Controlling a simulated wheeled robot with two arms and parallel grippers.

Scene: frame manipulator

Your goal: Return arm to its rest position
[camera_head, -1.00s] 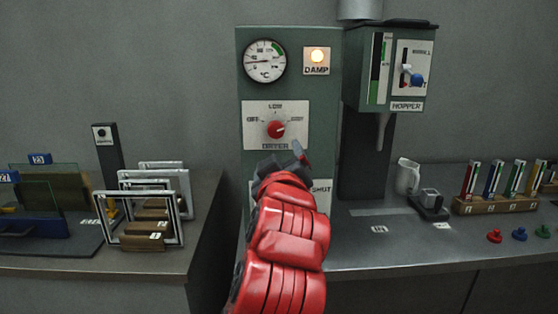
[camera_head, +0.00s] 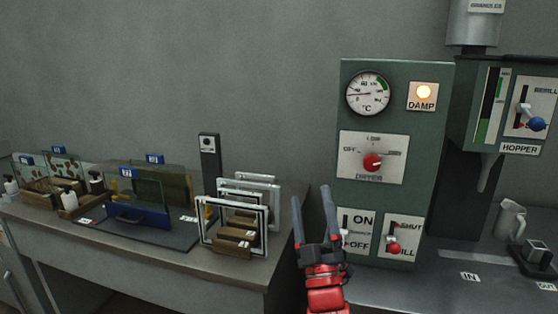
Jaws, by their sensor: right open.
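My right gripper (camera_head: 314,220), on its red arm, is in the lower middle of the head view. Its two dark fingers point up, apart, with nothing between them. It is in front of the gap between the left bench and the green control panel (camera_head: 395,130), and partly covers the ON/OFF switch plate (camera_head: 362,225). The red dryer knob (camera_head: 372,162) is above and to the right of the fingers. My left gripper does not show.
The left bench holds several metal frames (camera_head: 246,203) in wooden stands, a blue-based glass holder (camera_head: 138,213) and small bottles. The hopper (camera_head: 512,105) hangs at the right, above a bench with a white jug (camera_head: 508,220). The DAMP lamp (camera_head: 424,92) glows.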

